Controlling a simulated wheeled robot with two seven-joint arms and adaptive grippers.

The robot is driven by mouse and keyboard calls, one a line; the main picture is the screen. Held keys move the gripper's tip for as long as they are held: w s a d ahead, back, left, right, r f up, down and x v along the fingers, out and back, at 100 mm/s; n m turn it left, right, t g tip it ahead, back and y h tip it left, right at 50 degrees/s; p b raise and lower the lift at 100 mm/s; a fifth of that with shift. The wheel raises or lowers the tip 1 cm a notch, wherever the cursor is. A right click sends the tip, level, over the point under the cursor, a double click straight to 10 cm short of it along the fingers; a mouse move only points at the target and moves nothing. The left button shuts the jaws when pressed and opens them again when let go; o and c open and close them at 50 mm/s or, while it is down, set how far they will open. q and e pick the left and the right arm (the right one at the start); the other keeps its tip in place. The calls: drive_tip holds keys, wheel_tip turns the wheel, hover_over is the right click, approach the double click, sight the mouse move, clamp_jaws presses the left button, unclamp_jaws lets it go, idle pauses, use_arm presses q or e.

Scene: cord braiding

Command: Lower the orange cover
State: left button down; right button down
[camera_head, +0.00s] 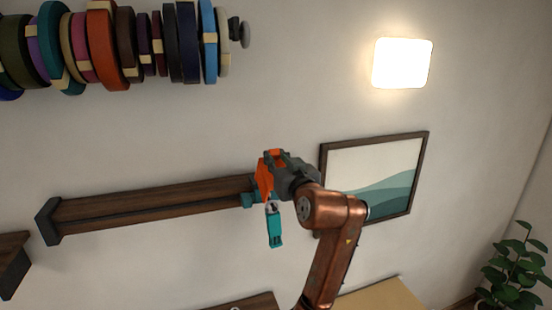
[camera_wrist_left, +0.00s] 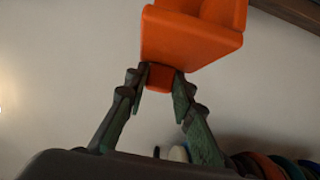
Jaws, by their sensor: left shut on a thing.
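The orange cover (camera_head: 264,180) is at the right end of a dark wooden wall rail in the head view. In the left wrist view the orange cover (camera_wrist_left: 190,38) fills the top middle, with a small tab towards me. My left gripper (camera_head: 272,160) is at the cover; in the wrist view its two fingertips (camera_wrist_left: 160,82) are closed on either side of the tab. A teal handle-like piece (camera_head: 275,228) hangs just below the cover. What lies behind the cover is hidden. My right gripper is in neither view.
The wooden rail (camera_head: 150,206) runs left from the cover along the wall. A framed picture (camera_head: 385,170) hangs close to the right of my gripper. A rack of coloured rolls (camera_head: 108,45) is at upper left, a lit lamp (camera_head: 402,63) at upper right, a plant (camera_head: 518,265) at lower right.

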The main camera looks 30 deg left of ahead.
use_arm(q)
drive_tip(key=shift+f, duration=0.15)
idle(1.4)
drive_tip(key=c, duration=1.6)
unclamp_jaws()
